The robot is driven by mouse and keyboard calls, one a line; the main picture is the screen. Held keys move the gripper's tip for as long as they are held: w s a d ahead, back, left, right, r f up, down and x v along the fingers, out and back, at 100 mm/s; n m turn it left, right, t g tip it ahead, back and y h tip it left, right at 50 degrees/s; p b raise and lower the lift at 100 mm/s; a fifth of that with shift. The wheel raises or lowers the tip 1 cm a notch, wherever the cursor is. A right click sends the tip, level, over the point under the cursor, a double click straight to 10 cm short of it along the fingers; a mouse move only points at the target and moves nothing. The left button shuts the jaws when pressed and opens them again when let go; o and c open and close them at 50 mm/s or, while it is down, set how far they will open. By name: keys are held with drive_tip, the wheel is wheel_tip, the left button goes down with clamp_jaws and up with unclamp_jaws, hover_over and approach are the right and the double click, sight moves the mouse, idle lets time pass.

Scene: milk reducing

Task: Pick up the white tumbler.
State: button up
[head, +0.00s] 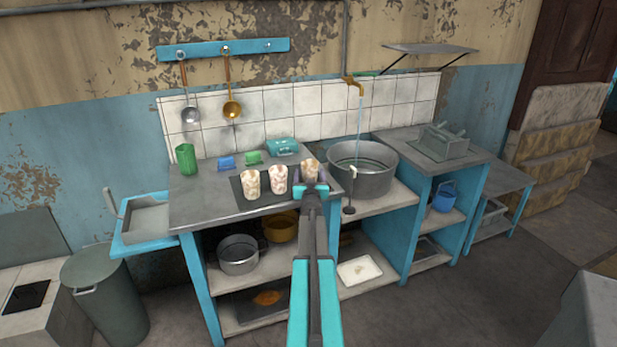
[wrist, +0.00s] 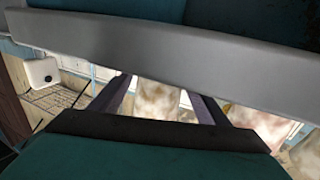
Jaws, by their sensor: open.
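Three whitish, mottled tumblers stand upright in a row on a dark mat: a left tumbler (head: 251,184), a middle tumbler (head: 278,179) and a right tumbler (head: 309,167). I cannot tell which one is the white tumbler. My gripper (head: 311,188) is in front of the right tumbler and hides its lower part. In the wrist view, my gripper (wrist: 160,90) has its two dark fingers spread apart. A mottled tumbler (wrist: 153,104) shows between them, partly hidden by my arm; I cannot tell whether it is within their reach.
The dark mat (head: 243,197) lies on the grey counter (head: 200,190). A large metal basin (head: 362,183) stands close on the right under a running tap (head: 352,80). A green cup (head: 185,158), a blue sponge (head: 226,162) and a teal box (head: 282,147) are behind the tumblers.

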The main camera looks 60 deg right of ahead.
sight(311, 171)
drive_tip(key=c, duration=1.1)
drive_tip(key=shift+r, duration=0.2)
drive_tip(key=shift+c, duration=0.2)
drive_tip(key=shift+r, duration=0.5)
drive_tip(key=shift+s+a+r, duration=0.1)
drive_tip(key=shift+s+r, duration=0.15)
drive_tip(key=shift+r, duration=0.35)
drive_tip(key=shift+s+a+r, duration=0.1)
drive_tip(key=shift+s+r, duration=0.1)
drive_tip(key=shift+r, duration=0.35)
drive_tip(key=s+a+r+p, duration=0.1)
drive_tip(key=s+a, duration=0.4)
drive_tip(key=s, duration=0.9)
drive_tip(key=shift+r+p, duration=0.15)
drive_tip(key=shift+p, duration=0.75)
drive_tip(key=shift+a, duration=0.1)
